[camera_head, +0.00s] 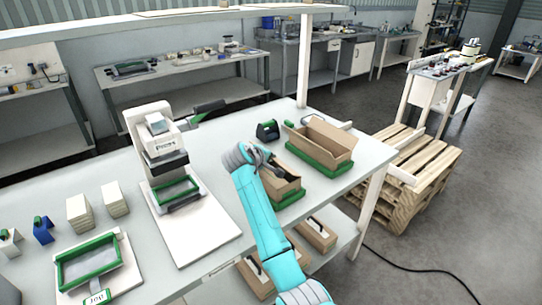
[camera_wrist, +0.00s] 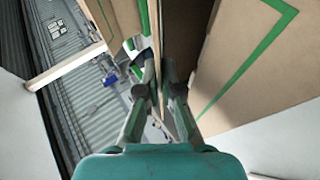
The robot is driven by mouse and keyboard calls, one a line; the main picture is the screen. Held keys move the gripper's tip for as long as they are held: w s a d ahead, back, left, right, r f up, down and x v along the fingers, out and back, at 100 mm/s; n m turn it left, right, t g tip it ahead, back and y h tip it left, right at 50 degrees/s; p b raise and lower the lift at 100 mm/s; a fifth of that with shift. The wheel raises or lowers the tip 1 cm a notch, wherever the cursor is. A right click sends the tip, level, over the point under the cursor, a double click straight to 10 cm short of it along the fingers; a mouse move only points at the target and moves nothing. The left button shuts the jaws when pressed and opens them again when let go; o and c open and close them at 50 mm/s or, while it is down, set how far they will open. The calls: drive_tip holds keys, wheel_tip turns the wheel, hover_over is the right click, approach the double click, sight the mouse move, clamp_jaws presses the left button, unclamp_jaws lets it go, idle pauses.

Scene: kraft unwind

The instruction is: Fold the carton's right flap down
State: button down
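Two open brown cartons stand at the right of the white workbench. The near carton (camera_head: 285,188) sits in a green-rimmed tray, partly hidden by my arm. The far carton (camera_head: 322,142) has its long flaps raised. My gripper (camera_head: 262,158) is at the near carton's upper left part. In the wrist view, my fingers (camera_wrist: 158,62) come close together with a thin upright cardboard edge (camera_wrist: 155,28) between them. I cannot tell whether they press on it. A wide cardboard panel (camera_wrist: 240,55) with a green stripe fills the right side. The right flap of the near carton is not clear.
A black-and-green tape dispenser (camera_head: 267,131) stands behind the near carton. A white press-like device (camera_head: 158,140) stands left on a white base. A green-framed tray (camera_head: 90,262) is at the front left. A wooden pallet (camera_head: 405,165) stands beyond the bench's right end.

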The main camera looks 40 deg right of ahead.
drive_tip(key=shift+a+f+h, duration=0.1)
drive_tip(key=shift+h, duration=0.2)
idle(0.4)
drive_tip(key=c, duration=1.4)
unclamp_jaws()
drive_tip(key=shift+o, duration=0.2)
drive_tip(key=shift+f, duration=0.1)
